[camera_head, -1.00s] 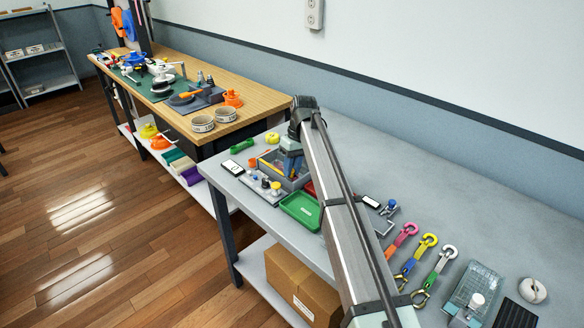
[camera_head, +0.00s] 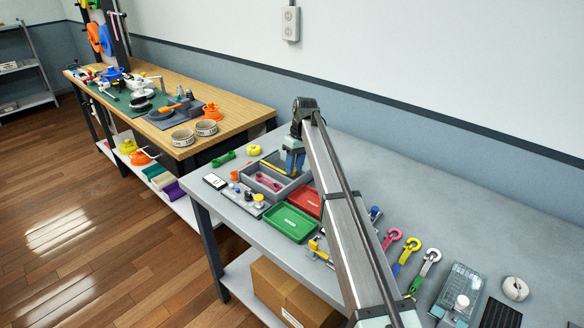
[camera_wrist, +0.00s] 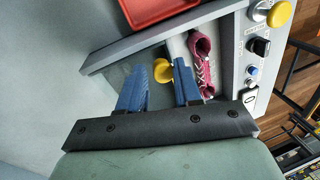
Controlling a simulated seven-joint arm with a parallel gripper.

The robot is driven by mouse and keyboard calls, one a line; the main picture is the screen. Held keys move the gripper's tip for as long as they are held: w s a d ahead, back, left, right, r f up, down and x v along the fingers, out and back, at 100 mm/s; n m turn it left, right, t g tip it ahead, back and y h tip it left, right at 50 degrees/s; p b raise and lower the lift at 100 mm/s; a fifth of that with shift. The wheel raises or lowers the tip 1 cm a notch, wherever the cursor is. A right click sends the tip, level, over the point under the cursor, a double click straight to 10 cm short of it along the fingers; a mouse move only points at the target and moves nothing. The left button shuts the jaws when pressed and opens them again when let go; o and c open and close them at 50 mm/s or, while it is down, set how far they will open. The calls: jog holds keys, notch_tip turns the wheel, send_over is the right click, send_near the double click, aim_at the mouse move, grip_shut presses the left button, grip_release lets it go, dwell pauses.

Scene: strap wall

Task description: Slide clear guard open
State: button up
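A clear, see-through box-like cover (camera_head: 461,286) lies on the grey bench at the right front, with a white knob at its front end. I take it for the clear guard; whether it is shut or slid cannot be told. My gripper (camera_head: 292,172) is far from it, over the back right of a grey divided tray (camera_head: 259,190). In the wrist view my gripper (camera_wrist: 162,66) has two blue fingers spread apart with nothing clasped. A yellow piece shows beyond the fingers, and a pink piece (camera_wrist: 203,60) lies beside the right one.
A red tray (camera_head: 305,201) and a green tray (camera_head: 289,223) lie beside the divided tray. A control panel (camera_head: 246,198) with knobs stands at its left. Pink, yellow and white hooks (camera_head: 430,262) lie between my arm and the clear cover. A white roll (camera_head: 515,289) is at far right.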

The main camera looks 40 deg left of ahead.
jog(key=shift+o, duration=0.4)
jog(key=shift+r, duration=0.15)
jog(key=v, duration=1.3)
jog(key=shift+r, duration=0.3)
jog(key=shift+w, duration=0.1)
